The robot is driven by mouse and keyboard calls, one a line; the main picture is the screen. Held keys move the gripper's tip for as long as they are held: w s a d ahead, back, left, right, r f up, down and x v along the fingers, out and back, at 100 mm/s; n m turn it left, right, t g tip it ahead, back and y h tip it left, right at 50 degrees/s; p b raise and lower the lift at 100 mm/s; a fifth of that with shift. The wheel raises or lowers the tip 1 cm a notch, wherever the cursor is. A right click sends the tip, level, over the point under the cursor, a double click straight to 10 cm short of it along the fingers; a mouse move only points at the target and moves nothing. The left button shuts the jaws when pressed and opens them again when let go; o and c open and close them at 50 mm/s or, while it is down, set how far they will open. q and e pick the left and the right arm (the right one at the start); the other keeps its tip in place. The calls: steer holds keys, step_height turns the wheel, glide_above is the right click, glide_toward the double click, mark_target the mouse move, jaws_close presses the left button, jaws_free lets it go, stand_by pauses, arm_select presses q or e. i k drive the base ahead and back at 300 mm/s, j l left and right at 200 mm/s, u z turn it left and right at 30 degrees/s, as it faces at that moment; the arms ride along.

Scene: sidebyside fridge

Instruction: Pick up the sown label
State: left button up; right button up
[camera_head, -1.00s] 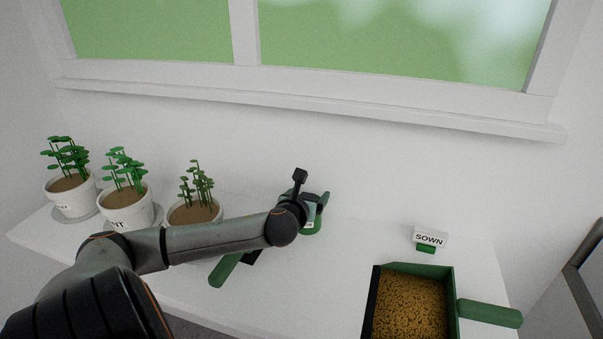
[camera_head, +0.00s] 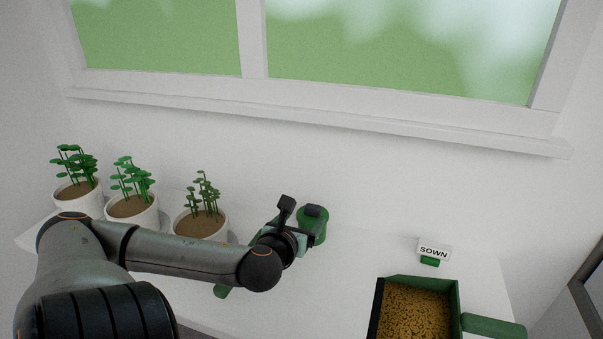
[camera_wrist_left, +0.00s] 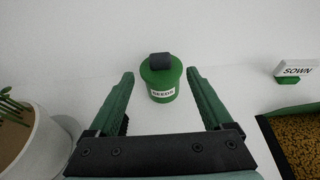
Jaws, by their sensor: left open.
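The sown label (camera_head: 434,250) is a small white card with black "SOWN" lettering in a green base. It stands on the white table at the right, behind a soil tray, and also shows at the right of the left wrist view (camera_wrist_left: 297,69). My left gripper (camera_head: 303,240) is to the left of the label, well apart from it, beside a green seeds tin (camera_head: 320,222). In the left wrist view the gripper (camera_wrist_left: 160,74) has its green fingers spread and nothing held, with the tin ahead between them.
A green soil tray (camera_head: 455,297) with a green handle (camera_head: 494,327) stands in front of the label. Several potted plants, one a small-leaved plant (camera_head: 204,190), line the left. The table (camera_head: 370,258) between tin and label is clear. A wall and window ledge are behind.

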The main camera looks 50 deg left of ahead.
mark_target(432, 253)
steer(key=k+l, duration=0.75)
steer(key=k, duration=0.1)
